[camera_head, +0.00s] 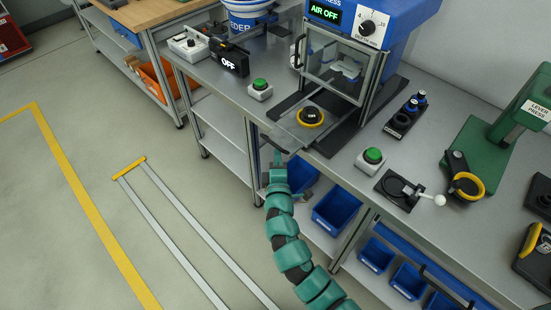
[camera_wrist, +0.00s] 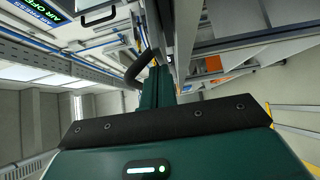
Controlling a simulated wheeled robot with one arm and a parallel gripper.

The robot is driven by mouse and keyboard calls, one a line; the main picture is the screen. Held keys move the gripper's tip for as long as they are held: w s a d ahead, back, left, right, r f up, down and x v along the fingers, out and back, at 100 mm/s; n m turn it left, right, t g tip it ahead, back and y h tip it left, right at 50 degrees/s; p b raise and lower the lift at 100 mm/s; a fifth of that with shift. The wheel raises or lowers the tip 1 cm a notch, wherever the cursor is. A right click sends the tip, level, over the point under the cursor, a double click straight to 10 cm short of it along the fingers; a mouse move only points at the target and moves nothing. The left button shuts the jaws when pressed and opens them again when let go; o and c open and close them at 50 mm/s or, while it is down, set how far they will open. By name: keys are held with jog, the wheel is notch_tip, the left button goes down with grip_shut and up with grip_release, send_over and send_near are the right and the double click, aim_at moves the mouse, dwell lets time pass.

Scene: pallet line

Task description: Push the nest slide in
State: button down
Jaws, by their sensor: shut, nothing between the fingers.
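The nest slide (camera_head: 292,126) is a grey plate sticking out from the front of the blue air press (camera_head: 400,12). It bears a nest with a yellow ring (camera_head: 310,116). A dark bar handle (camera_head: 270,141) is at its front, near the table edge. My gripper (camera_head: 278,158) is shut and empty, just in front of the slide and close to the handle. In the wrist view, the shut fingers (camera_wrist: 157,86) point away beside a curved black bar (camera_wrist: 138,68), which looks like the handle. I cannot tell whether they touch.
The press display (camera_head: 324,11) reads AIR OFF, and a clear guard (camera_head: 340,70) covers its front. Green buttons (camera_head: 260,84) (camera_head: 373,155) stand on both sides. A green lever press (camera_head: 490,140) is at right. Blue bins (camera_head: 336,210) sit below. The floor at left is open.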

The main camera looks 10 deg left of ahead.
aim_at(289, 156)
jog(key=w+d, duration=0.1)
jog(key=w, duration=0.1)
jog(key=w+d, duration=0.2)
dwell(0.5)
